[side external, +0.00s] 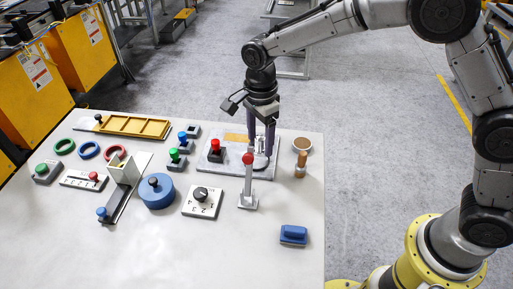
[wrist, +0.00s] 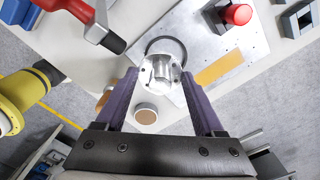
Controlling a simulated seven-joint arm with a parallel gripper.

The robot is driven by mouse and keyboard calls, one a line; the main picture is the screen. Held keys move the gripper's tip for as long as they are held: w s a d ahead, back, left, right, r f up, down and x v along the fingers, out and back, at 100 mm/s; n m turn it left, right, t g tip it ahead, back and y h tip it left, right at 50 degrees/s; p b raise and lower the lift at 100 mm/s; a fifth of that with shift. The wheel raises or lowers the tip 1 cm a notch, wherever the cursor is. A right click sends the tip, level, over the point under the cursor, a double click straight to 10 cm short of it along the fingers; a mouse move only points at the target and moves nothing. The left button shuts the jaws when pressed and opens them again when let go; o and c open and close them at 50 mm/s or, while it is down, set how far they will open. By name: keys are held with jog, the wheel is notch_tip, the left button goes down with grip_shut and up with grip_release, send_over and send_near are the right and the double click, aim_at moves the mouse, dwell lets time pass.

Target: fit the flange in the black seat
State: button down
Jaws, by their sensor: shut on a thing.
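The flange (wrist: 160,72) is a silver metal disc with a round hub, held between my two purple fingers. My gripper (wrist: 158,78) is shut on it. The black seat (wrist: 167,38) shows as a dark ring on the grey plate, just beyond the flange in the wrist view. The flange covers the near part of the ring and looks off-centre from it. In the side view my gripper (side external: 262,153) points down over the right part of the plate with the flange (side external: 261,161) low at its tips. I cannot tell whether the flange touches the plate.
A red-knobbed lever (side external: 248,180) stands close in front of my gripper. A red button (side external: 215,150) sits on the plate (side external: 215,170), left of the flange. A cup (side external: 302,145) and brown cylinder (side external: 300,166) stand to the right. The table's front is mostly clear around a blue block (side external: 293,234).

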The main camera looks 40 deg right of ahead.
aim_at(258, 162)
jog(key=shift+w+a+f, duration=0.15)
jog(key=shift+w+f, duration=0.35)
jog(key=shift+f, duration=1.55)
jog(key=shift+f, duration=0.65)
jog(key=shift+c, duration=0.4)
grip_release()
jog(key=shift+f, duration=0.15)
jog(key=shift+o, duration=0.4)
jog(key=shift+s+f, duration=0.15)
jog(key=shift+s, duration=0.1)
jog(key=r, duration=1.4)
jog(key=shift+w, duration=0.2)
